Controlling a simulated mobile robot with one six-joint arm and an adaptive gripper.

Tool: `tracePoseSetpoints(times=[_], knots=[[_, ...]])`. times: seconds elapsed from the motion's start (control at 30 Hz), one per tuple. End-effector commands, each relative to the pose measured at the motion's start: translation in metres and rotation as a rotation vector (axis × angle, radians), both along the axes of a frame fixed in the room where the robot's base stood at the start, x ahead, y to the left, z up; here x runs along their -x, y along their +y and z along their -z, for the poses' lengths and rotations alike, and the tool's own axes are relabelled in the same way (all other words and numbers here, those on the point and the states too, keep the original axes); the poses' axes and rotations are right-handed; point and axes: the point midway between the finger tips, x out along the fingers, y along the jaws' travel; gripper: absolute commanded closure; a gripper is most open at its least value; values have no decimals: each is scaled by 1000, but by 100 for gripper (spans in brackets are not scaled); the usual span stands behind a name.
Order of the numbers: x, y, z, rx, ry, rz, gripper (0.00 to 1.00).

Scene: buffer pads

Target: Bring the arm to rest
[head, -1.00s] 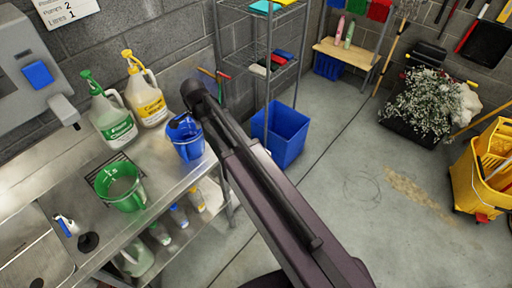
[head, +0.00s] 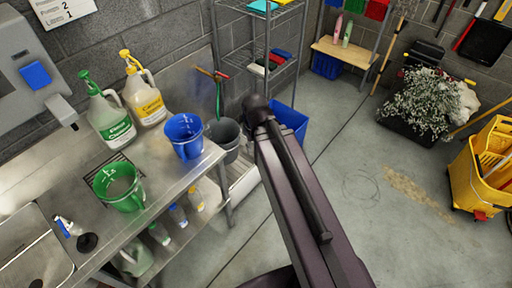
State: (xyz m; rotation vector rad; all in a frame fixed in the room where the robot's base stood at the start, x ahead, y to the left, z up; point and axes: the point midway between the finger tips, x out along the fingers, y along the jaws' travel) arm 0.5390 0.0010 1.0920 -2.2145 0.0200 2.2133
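My arm reaches up from the bottom right of the head view, and its dark rounded joint stands in front of the blue bin on the floor. My gripper does not show; I cannot see whether it holds anything. A blue jug (head: 184,137) stands upright on the right end of the steel counter (head: 172,195), apart from my arm. A green jug (head: 118,186) stands on the counter nearer the sink.
Two pump bottles, one green-labelled (head: 107,108) and one yellow-labelled (head: 145,90), stand at the counter's back. A grey bucket (head: 225,139) and a blue bin (head: 291,117) are by the wire rack (head: 217,35).

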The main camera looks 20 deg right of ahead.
Motion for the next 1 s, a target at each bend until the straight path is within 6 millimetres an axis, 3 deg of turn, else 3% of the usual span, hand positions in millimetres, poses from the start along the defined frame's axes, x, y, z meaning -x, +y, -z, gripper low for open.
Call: tracePoseSetpoints(times=[0.47,1.0], knots=[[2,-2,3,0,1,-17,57],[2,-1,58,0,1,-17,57]])
